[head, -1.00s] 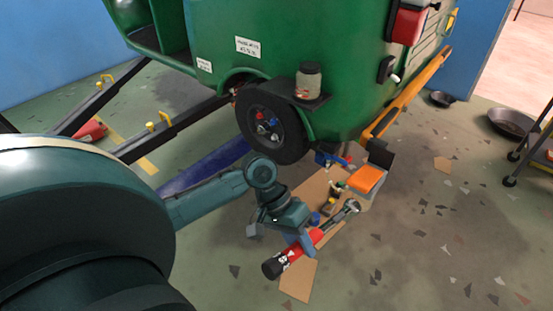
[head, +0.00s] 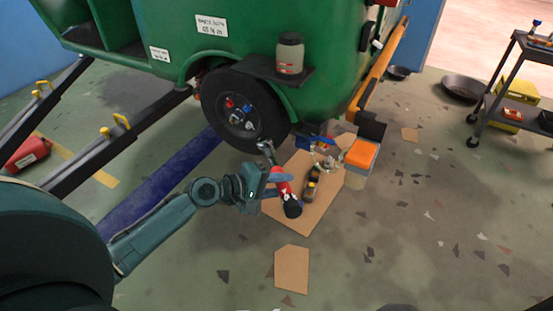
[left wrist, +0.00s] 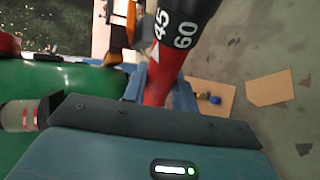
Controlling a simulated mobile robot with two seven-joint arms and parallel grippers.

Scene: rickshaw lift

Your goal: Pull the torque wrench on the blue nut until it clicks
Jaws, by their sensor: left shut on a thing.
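The torque wrench (head: 283,187) has a red body, a black grip end and a metal head. My left gripper (head: 274,185) is shut on its red part. In the left wrist view the wrench (left wrist: 158,85) passes between my fingers, with 45 and 60 on its black scale. In the head view its metal head is up by the lower right edge of the tyre, apart from the nuts. The blue nut (head: 247,107) is on the hub of the black wheel (head: 240,112), among other nuts. My right gripper is out of view.
The green rickshaw (head: 225,50) stands over the wheel. Cardboard (head: 312,207) with small tools lies below. An orange-topped box (head: 361,154) stands to the right. A black cart (head: 515,95) is at far right. The floor at lower right is mostly clear.

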